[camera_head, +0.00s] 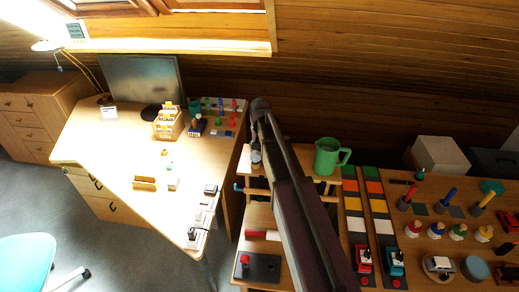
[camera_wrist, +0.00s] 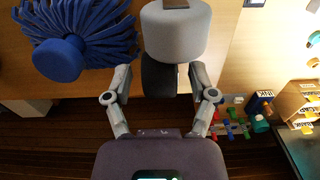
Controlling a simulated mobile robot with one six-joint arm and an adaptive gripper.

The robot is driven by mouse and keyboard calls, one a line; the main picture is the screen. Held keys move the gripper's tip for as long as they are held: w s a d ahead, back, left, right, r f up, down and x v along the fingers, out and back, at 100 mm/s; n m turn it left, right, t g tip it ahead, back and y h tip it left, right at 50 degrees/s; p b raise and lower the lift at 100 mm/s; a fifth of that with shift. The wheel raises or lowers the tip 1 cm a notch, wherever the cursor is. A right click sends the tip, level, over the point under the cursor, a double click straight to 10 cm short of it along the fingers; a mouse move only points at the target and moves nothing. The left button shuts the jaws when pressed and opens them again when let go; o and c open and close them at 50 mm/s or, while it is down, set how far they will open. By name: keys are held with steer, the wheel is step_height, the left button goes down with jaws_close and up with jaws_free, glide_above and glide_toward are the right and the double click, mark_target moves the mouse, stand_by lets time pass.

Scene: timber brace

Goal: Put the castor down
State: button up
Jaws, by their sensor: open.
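My gripper (camera_wrist: 163,76) is open in the wrist view, with one finger on each side of a dark, rounded part. That part (camera_wrist: 165,82) and the light grey round body (camera_wrist: 175,35) beyond it look like the castor. I cannot tell whether the fingers touch it. In the head view my gripper (camera_head: 256,152) is at the wooden stand (camera_head: 258,215) beside the desk. The castor cannot be made out there.
In the head view a green jug (camera_head: 328,156) stands right of my arm. The desk (camera_head: 125,150) is to the left, with small items. A bench with coloured pieces (camera_head: 450,240) is to the right.

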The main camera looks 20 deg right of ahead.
steer(key=shift+r, duration=0.1)
step_height(320, 180, up, 12)
steer(key=p, duration=1.2)
steer(key=shift+r+p, duration=0.2)
steer(key=shift+p, duration=0.1)
stand_by(0.5)
steer(key=s+a+n, duration=0.2)
steer(key=s, duration=0.9)
steer(key=s+a+n, duration=0.2)
steer(key=s, duration=0.8)
steer(key=shift+s+a+n, duration=0.3)
steer(key=shift+s+a, duration=0.05)
steer(key=shift+f, duration=0.1)
step_height(320, 180, down, 15)
steer(key=b, duration=1.5)
